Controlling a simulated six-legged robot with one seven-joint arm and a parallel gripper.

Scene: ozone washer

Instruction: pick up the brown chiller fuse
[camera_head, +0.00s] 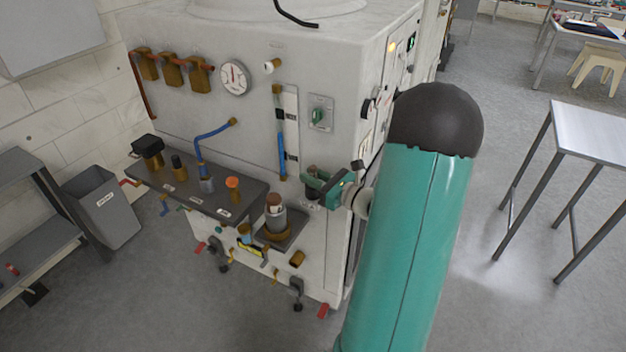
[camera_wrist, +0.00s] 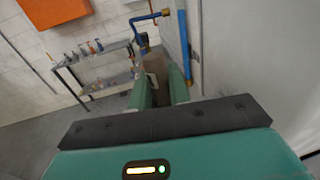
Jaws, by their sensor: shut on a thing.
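My gripper (camera_head: 314,183) is in front of the right part of the washer's front face, just right of the blue pipe. Its green fingers show in the wrist view (camera_wrist: 159,90). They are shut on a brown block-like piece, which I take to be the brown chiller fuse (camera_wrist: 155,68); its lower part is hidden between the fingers. In the head view the held piece is small and partly covered by the gripper, so its details are unclear.
The large white washer (camera_head: 200,105) carries a dark shelf (camera_head: 235,198) with brass fittings, and a brown-based canister (camera_head: 275,215) stands below my gripper. A grey bin (camera_head: 105,208) is at left. A metal table (camera_head: 590,130) stands at right, with open floor around it.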

